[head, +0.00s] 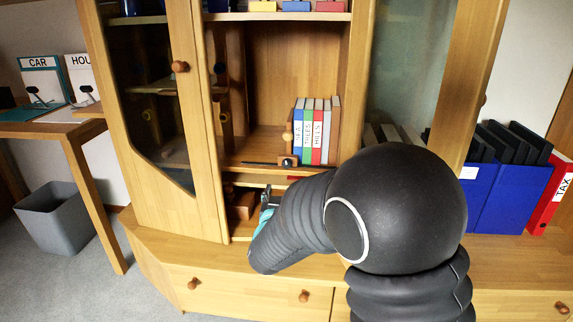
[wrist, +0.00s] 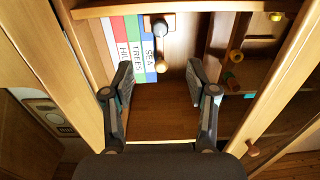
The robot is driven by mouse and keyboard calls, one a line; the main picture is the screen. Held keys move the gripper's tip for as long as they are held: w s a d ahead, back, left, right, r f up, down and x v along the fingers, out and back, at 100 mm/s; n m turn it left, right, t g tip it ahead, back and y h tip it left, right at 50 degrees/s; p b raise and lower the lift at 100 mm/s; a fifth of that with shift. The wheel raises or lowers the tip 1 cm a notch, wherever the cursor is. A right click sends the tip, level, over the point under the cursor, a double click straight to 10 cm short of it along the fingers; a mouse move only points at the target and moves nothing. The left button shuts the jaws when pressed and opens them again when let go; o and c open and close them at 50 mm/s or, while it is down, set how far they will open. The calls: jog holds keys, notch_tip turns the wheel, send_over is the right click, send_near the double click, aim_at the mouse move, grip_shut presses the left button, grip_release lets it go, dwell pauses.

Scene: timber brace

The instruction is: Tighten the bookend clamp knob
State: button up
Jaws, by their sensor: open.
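The bookend clamp (head: 287,160) stands at the left end of a row of books (head: 315,130) on the middle shelf, with a dark round knob part low on its front. My gripper (wrist: 160,72) is open and empty. Its two fingers spread to either side of the clamp in the picture, apart from it. In the head view my gripper (head: 268,200) is mostly hidden by my arm, below and left of the clamp.
An open glazed cabinet door (head: 180,120) stands left of the shelf. The shelf edge (head: 265,170) runs just below the clamp. Blue binders (head: 505,195) and a red one stand at right. The shelf left of the clamp has some free room.

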aim_at(287, 166)
jog(key=w+p, duration=0.1)
jog(key=w, duration=1.2)
jog(key=shift+w+d+f, duration=0.1)
jog(key=shift+w+d, duration=0.05)
jog(key=shift+w, duration=0.25)
jog(key=shift+c, duration=0.3)
grip_shut()
